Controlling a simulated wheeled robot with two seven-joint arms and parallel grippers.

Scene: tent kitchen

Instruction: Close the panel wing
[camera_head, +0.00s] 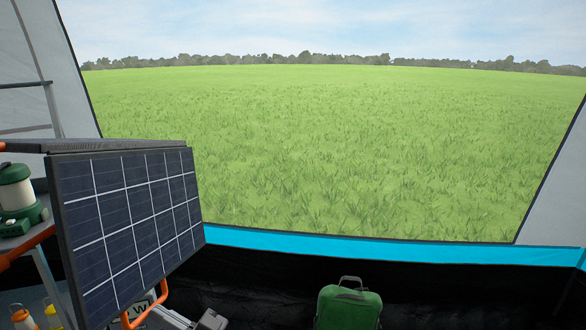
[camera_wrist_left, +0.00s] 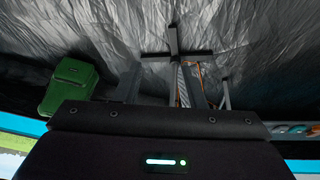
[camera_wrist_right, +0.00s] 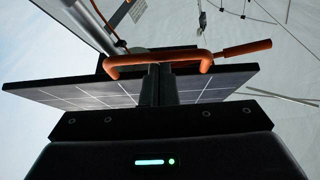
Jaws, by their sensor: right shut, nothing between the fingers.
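The panel wing (camera_head: 130,225) is a dark blue solar panel with white grid lines. It hangs tilted down at the left of the head view, below a nearly level top panel (camera_head: 115,144) seen edge-on. An orange handle (camera_head: 146,308) shows at its lower edge. In the right wrist view my right gripper (camera_wrist_right: 158,72) is shut and empty, with its fingertips close to an orange handle (camera_wrist_right: 160,60) and the gridded panel (camera_wrist_right: 85,93); contact cannot be told. My left gripper (camera_wrist_left: 162,68) is open and empty above the dark floor in the left wrist view.
A green bag (camera_head: 348,307) stands on the floor at the bottom centre; it also shows in the left wrist view (camera_wrist_left: 70,85). A green lantern (camera_head: 17,195) stands left of the panel. Small orange and yellow lanterns (camera_head: 23,318) are below. Space right of the panel is clear.

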